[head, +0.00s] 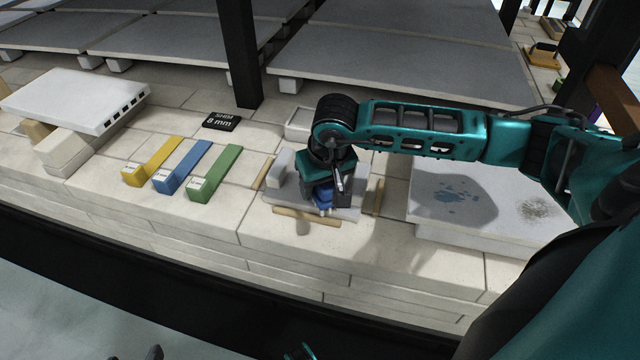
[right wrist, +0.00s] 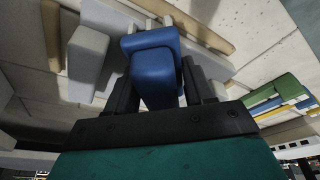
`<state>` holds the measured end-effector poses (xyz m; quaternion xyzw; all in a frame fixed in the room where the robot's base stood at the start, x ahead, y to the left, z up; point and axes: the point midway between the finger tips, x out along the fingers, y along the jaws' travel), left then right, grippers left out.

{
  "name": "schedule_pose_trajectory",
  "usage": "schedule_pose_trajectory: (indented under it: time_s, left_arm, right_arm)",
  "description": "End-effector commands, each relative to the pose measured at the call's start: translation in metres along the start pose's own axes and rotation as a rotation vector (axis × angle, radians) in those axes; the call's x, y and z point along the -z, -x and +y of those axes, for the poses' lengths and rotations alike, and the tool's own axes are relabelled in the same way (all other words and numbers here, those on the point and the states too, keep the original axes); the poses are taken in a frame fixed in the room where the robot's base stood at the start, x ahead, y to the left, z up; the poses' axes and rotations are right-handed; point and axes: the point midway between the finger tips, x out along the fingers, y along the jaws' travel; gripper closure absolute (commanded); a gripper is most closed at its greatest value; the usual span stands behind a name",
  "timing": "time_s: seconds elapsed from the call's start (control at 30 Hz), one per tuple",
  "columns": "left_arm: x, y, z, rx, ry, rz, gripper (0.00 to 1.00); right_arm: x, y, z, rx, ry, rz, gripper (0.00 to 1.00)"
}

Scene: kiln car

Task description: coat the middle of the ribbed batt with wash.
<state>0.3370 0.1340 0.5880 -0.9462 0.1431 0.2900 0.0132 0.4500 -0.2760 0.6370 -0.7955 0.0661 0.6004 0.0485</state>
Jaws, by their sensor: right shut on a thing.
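My right gripper (head: 325,200) is shut on a blue block-like thing (right wrist: 153,68). In the head view it is low over a pale plate (head: 350,214) and mostly hides the blue thing. I cannot tell whether the blue thing touches the plate. The white batt with a row of dark slots along its edge (head: 78,98), likely the ribbed batt, lies raised on pale blocks (head: 68,147) at the left, well away from the gripper. No wash shows on its top. I do not make out my left gripper.
Grey-white blocks (head: 281,170) and wooden strips (head: 306,216) surround the gripper. Yellow (head: 155,162), blue (head: 183,168) and green (head: 216,174) gauges lie left. A slab with bluish stains (head: 425,222) lies right. A dark post (head: 240,55) and a low pale tray (head: 298,122) stand behind.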

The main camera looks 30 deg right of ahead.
Motion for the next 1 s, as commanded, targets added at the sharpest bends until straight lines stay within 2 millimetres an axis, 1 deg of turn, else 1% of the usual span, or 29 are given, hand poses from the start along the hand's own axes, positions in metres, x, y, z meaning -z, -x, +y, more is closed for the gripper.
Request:
schedule_pose_trajectory:
  time_s: [0.23, 0.5, 0.63, 1.0]
  left_arm:
    - [-0.004, -0.003, 0.0, 0.0, 0.0, 0.001, 0.38]
    - [-0.003, -0.002, 0.0, 0.0, 0.0, 0.001, 0.38]
    - [-0.003, -0.002, 0.0, -0.001, 0.0, 0.001, 0.38]
    - [-0.003, -0.003, 0.0, -0.001, 0.0, 0.0, 0.38]
  right_arm:
    - [0.017, -0.005, 0.015, -0.001, -0.004, 0.003, 0.91]
    - [0.034, -0.009, 0.029, -0.001, -0.003, 0.002, 0.91]
    - [0.036, -0.01, 0.032, -0.001, -0.001, 0.001, 0.91]
    - [0.036, -0.01, 0.032, 0.0, -0.001, 0.001, 0.91]
